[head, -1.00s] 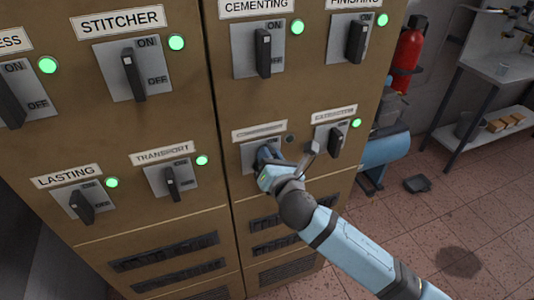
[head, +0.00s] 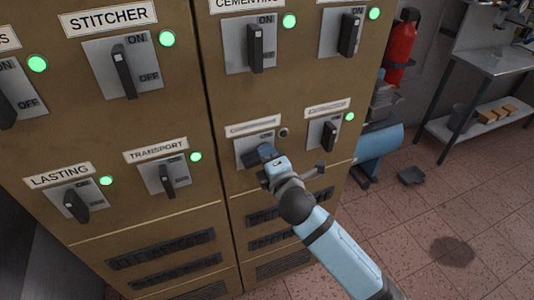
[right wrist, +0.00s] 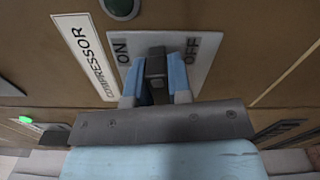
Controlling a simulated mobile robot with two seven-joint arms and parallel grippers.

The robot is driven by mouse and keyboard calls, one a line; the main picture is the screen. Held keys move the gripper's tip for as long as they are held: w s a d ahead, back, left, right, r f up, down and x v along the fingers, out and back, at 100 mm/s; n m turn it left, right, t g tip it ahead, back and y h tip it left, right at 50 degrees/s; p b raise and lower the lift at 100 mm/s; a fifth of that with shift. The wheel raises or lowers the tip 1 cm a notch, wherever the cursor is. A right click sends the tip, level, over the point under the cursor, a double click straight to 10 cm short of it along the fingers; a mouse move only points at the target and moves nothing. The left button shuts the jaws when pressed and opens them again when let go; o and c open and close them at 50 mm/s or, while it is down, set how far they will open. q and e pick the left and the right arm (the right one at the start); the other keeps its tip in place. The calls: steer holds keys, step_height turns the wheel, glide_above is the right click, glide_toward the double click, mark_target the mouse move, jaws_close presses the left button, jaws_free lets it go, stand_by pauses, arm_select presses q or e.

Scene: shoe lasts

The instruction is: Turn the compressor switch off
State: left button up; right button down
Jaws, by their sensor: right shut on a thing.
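The compressor switch plate (head: 246,150) sits in the lower right part of the brown cabinet, under its label. In the right wrist view, the COMPRESSOR label (right wrist: 84,55) and the ON and OFF marks are readable. The dark switch handle (right wrist: 156,68) stands between ON and OFF; I cannot tell its exact setting. My right gripper (head: 266,153) is shut on this handle, one blue finger on each side. It hides most of the handle in the head view. The compressor lamp (head: 284,132) is dark. My left gripper is not in view.
The neighbouring extraction switch (head: 329,136) is close on the right, with a lit green lamp. The transport switch (head: 168,179) and lasting switch (head: 76,205) are to the left, also lit. A red extinguisher (head: 401,48) and a metal table (head: 492,62) stand beyond the cabinet.

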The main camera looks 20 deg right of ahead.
steer(key=shift+f+m, duration=0.25)
steer(key=shift+m, duration=0.85)
steer(key=c, duration=1)
jaws_free()
steer(key=shift+c, duration=0.2)
steer(key=s+b, duration=0.2)
steer(key=s, duration=1.2)
steer(key=shift+d, duration=0.25)
